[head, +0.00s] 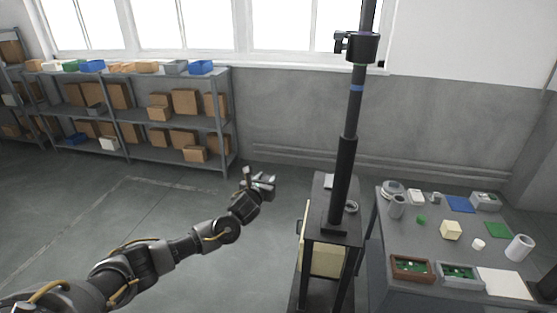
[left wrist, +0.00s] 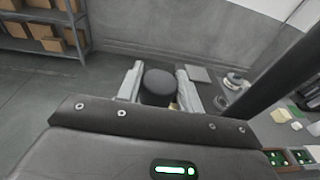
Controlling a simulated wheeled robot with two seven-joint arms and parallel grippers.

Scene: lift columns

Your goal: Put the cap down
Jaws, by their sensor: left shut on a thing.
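My left gripper (head: 260,183) is held out in the air left of the small dark stand (head: 318,228). In the left wrist view, my left gripper (left wrist: 158,88) is shut on a dark round cap (left wrist: 158,82), one pale finger on each side. The cap's underside is hidden, and I cannot make it out clearly in the head view. A tall dark lift column (head: 346,165) with a black collar (head: 358,47) rises from the stand. My right gripper does not show clearly in either view.
A grey table (head: 400,235) at the right carries trays, cups and small blocks. A ring (head: 351,206) and a pale flat piece (head: 328,182) lie on the stand. Shelves with boxes (head: 185,101) stand at the back left. The floor (head: 150,212) between is clear.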

